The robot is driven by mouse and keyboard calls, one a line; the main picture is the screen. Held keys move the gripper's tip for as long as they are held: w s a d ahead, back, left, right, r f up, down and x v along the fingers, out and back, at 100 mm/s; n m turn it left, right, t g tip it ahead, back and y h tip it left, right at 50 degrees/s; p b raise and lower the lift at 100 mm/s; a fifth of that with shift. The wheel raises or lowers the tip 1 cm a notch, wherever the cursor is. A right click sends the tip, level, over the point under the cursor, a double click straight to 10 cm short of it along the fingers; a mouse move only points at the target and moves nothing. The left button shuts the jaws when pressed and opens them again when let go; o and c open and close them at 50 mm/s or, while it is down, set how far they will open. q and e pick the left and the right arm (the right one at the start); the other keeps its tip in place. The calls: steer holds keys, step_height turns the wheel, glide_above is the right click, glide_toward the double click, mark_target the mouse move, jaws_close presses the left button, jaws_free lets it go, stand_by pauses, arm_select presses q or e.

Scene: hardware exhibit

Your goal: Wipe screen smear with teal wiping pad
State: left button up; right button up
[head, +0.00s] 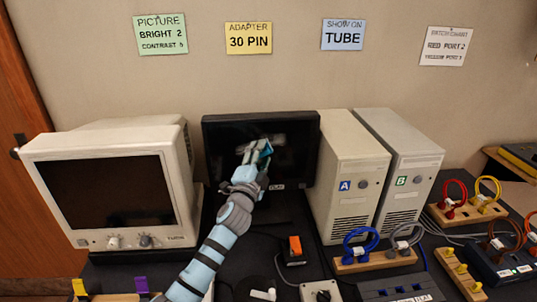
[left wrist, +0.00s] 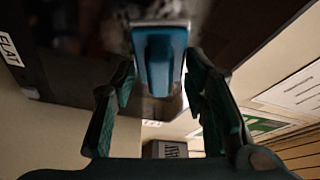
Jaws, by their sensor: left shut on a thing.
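The black flat screen (head: 222,150) stands upright at the back middle, between the old monitor and tower A. A pale grey smear (head: 277,139) shows on its upper middle, partly hidden by my gripper. My left gripper (head: 256,152) is in front of the screen, shut on the teal wiping pad (head: 266,149). In the left wrist view the pad (left wrist: 158,62) sits between the two dark fingers (left wrist: 157,85), its pale face at or very close to the dark screen. I cannot tell for sure whether it touches. My right gripper is not in view.
A bulky beige monitor (head: 110,190) stands to the left. Beige towers A (head: 345,170) and B (head: 405,160) stand close on the right. An orange-and-black item (head: 295,250) and cables lie in front. Coloured cable loops on wooden stands are at the right.

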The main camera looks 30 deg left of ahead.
arm_select(q)
steer(key=shift+s+a, duration=0.9)
steer(key=shift+a, duration=0.3)
steer(key=s+a, duration=0.2)
steer(key=shift+a+b, duration=0.3)
steer(key=shift+b, duration=0.1)
steer(key=shift+s+a+r, duration=0.1)
steer(key=shift+a, duration=0.05)
step_height(320, 180, up, 2)
steer(key=shift+p, duration=1.05)
steer(key=shift+w+d, duration=0.8)
steer(key=shift+d, duration=0.25)
steer(key=shift+w+d, duration=0.8)
steer(key=shift+d, duration=0.25)
steer(key=shift+w+d, duration=0.8)
steer(key=shift+d, duration=0.25)
steer(key=shift+w+d+b, duration=0.2)
steer(key=shift+w+d, duration=0.4)
steer(key=shift+d, duration=0.15)
steer(key=shift+w+d+b, duration=0.15)
steer(key=shift+w+d, duration=0.4)
steer(key=shift+d, duration=0.2)
steer(key=shift+w+d+f+b, duration=0.25)
steer(key=shift+w+d+b, duration=0.6)
steer(key=shift+d, duration=0.35)
steer(key=shift+w+d, duration=0.35)
steer(key=shift+s+r, duration=0.1)
